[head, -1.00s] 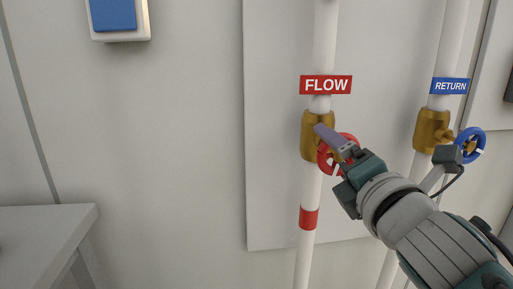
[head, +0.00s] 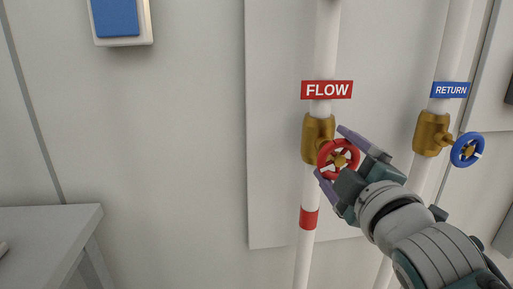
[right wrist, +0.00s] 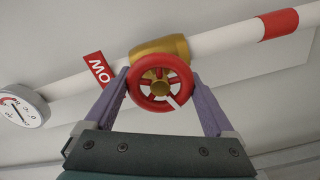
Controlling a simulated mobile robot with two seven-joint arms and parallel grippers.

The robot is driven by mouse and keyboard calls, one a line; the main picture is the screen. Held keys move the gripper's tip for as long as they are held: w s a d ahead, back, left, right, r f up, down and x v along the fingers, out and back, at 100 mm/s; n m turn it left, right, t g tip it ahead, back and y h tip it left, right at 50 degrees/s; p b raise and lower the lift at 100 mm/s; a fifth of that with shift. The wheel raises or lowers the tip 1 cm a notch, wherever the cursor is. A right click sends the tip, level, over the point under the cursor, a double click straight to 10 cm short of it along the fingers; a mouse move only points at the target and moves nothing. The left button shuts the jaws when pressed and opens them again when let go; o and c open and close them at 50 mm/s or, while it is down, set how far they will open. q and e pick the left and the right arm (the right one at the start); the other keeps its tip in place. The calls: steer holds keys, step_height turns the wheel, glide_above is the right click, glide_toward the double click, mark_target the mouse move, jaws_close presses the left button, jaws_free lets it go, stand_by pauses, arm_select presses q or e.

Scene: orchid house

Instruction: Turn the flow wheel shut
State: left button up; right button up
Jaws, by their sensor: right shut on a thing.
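The red flow wheel (head: 354,160) sits on a brass valve (head: 318,135) on a white pipe, under the red FLOW label (head: 327,90). My right gripper (head: 330,151) is shut on the wheel, one finger at its upper right and the other at its lower left. In the right wrist view the fingers (right wrist: 160,78) press the rim from both sides. The wheel (right wrist: 134,86) there shows a white mark at its lower right. My left gripper is not in view.
To the right is the blue return wheel (head: 457,157) on its own brass valve, under the RETURN label (head: 451,90). A round gauge (right wrist: 22,112) shows in the right wrist view. A grey table (head: 50,225) stands at lower left, and a blue-fronted box (head: 117,18) hangs above.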

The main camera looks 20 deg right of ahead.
steer(key=m+p, duration=0.1)
steer(key=m, duration=0.2)
steer(key=m+p, duration=0.1)
steer(key=m, duration=0.2)
steer(key=shift+r+m, duration=0.2)
steer(key=shift+m, duration=0.1)
steer(key=m+p, duration=0.1)
steer(key=m, duration=0.4)
steer(key=shift+d+p, duration=0.1)
steer(key=shift+p, duration=0.25)
steer(key=m+p, duration=0.1)
steer(key=m, duration=0.4)
steer(key=shift+m, duration=0.4)
steer(key=m, duration=0.4)
steer(key=shift+d+f+m, duration=0.1)
steer(key=shift+m, duration=0.6)
steer(key=o, duration=1.1)
